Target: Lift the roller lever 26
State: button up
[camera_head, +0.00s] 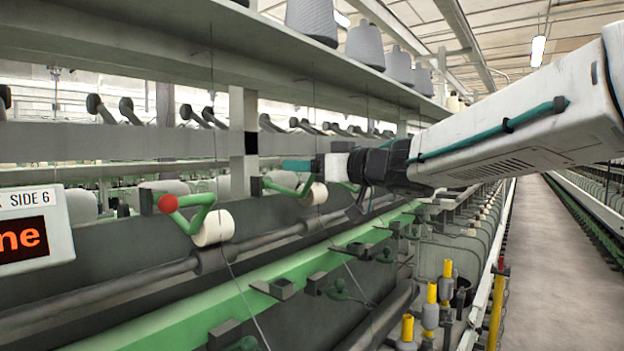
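Several green roller levers with pale rollers line the spinning frame. The nearest lever (187,212) has a red knob and stands beside a cream roller (214,228). A second green lever (284,188) is farther along, beside another roller (318,193). I cannot tell which lever is number 26, as no lever numbers are readable. My gripper (297,165) reaches in from the right. Its teal tip appears just above the second lever in the picture. I cannot tell whether they touch, or whether the fingers are open or shut. Part of the levers farther back is hidden by my gripper and arm.
A long shelf (200,55) with grey bobbins (365,46) runs above. A green rail (270,285) crosses below the levers. Yellow-topped spindles (432,300) stand at lower right. A display box (35,232) reading "SIDE 6" is at left. The aisle floor (525,260) is clear.

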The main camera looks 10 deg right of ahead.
jog(key=w+a+r, duration=0.5)
jog(key=r, duration=0.4)
dwell(0.3)
jog(key=o, duration=1.3)
jog(key=shift+v, duration=3.9)
